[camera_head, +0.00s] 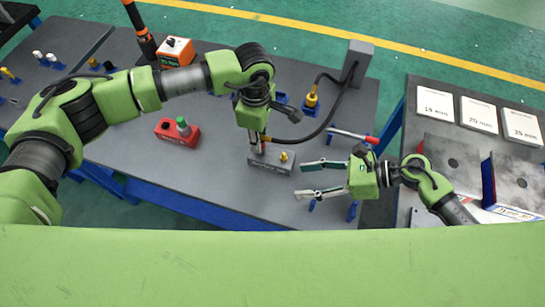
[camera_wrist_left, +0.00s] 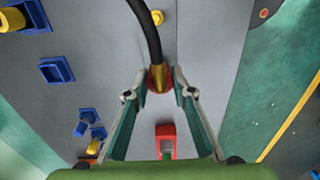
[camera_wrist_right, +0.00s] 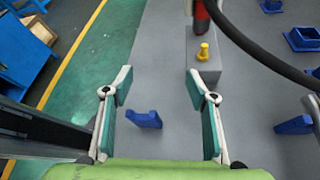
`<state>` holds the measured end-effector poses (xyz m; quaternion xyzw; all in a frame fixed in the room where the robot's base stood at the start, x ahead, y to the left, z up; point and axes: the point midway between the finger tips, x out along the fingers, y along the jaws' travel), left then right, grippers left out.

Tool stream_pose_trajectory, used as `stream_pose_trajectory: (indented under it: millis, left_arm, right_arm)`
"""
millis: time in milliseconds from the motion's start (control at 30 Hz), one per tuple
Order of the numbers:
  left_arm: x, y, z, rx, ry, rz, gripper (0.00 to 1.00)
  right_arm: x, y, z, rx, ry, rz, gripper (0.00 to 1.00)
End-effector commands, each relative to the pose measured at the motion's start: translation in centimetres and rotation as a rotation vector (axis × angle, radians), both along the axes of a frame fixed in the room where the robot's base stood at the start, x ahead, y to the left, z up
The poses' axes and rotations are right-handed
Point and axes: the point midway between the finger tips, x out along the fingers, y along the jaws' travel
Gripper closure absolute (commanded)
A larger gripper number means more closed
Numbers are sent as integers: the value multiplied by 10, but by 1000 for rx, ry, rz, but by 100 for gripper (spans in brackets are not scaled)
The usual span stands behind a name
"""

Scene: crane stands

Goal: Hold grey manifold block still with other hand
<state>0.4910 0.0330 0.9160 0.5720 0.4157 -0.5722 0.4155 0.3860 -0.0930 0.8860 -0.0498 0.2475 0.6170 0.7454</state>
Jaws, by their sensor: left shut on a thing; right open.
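The grey manifold block (camera_head: 270,164) lies on the dark grey table with a yellow fitting (camera_head: 284,156) on its top. My left gripper (camera_head: 260,143) is over the block's left end, shut on the end of a black hose (camera_head: 323,126). In the left wrist view that red and yellow hose end (camera_wrist_left: 159,80) is between the fingertips. Whether it touches the block is hidden. My right gripper (camera_head: 303,180) is open and empty, just right of the block. In the right wrist view the block (camera_wrist_right: 206,72) is beyond the open fingers, not between them.
A red block (camera_head: 177,134) with a green-capped piece sits left of the manifold block. A grey post (camera_head: 357,62) carries the hose. Blue holders (camera_wrist_right: 303,39) and a red-handled tool (camera_head: 353,136) are nearby. A second table (camera_head: 440,135) stands at right.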

Motion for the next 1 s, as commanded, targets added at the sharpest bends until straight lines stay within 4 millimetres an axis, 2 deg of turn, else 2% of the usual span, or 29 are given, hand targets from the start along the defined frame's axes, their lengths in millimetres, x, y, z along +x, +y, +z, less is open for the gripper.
stream_pose_trajectory:
  millis: [33,133,233,367,1000]
  left_arm:
    - [0,0,0,-1,-1,0,100]
    - [0,0,0,-1,-1,0,100]
    - [0,0,0,-1,-1,0,100]
    - [0,0,0,-1,-1,0,100]
    - [0,-1,0,-1,-1,0,100]
  right_arm:
    - [13,-8,0,-46,-47,-12,47]
    - [33,-23,-2,-126,-119,-33,47]
    - [46,-32,-3,-174,-163,-46,47]
    - [54,-35,-4,-199,-186,-57,47]
    - [73,25,-48,-200,-185,-55,47]
